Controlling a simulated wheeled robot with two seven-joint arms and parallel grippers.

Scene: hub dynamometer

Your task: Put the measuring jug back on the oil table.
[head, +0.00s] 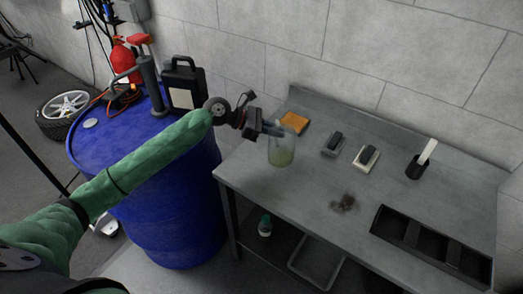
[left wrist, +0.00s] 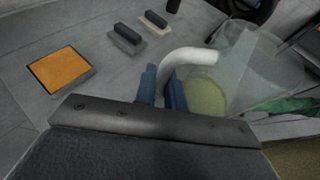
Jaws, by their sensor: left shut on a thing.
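The measuring jug (head: 281,152) is clear with yellowish liquid low inside. In the head view it appears over the left end of the grey metal table (head: 300,180). I cannot tell whether its base touches the top. My left gripper (head: 268,129) is at the jug's upper left side. In the left wrist view, the blue fingers of my left gripper (left wrist: 162,84) are shut on the jug's white handle (left wrist: 190,56). The jug's clear wall and liquid (left wrist: 207,98) show to the right of the fingers. My right gripper is not in view.
The table also carries an orange pad (head: 294,122), two small dark-handled blocks (head: 333,145), a black cup (head: 416,167), a dark smudge (head: 345,203) and a black tray (head: 377,222). A blue drum (head: 165,205) with a black bottle (head: 184,88) stands to the left.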

